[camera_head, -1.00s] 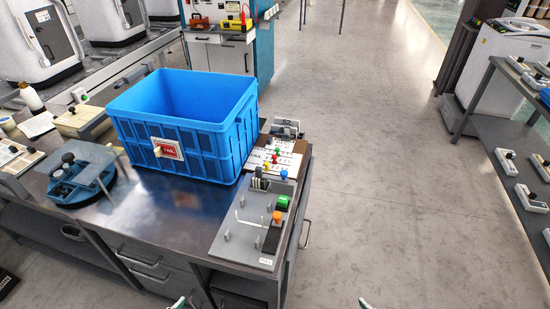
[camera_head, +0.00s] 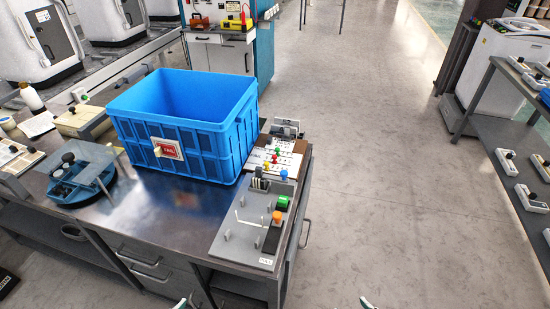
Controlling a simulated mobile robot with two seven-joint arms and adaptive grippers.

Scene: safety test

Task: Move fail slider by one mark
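A white panel (camera_head: 257,157) with small coloured knobs in red, yellow, green and blue lies on the table to the right of the blue bin. Its printed lettering is too small to read surely, so I cannot tell which knob is the fail slider. Only a tip of my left gripper (camera_head: 181,303) and a tip of my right gripper (camera_head: 365,303) show at the bottom edge. Both are far from the panel, and their opening is hidden.
A grey fixture board (camera_head: 235,245) with a green button and an orange knob lies at the table's (camera_head: 150,225) right front. A round blue device (camera_head: 75,190) stands at left. Open floor (camera_head: 390,200) lies right of the table, before a side shelf (camera_head: 490,140).

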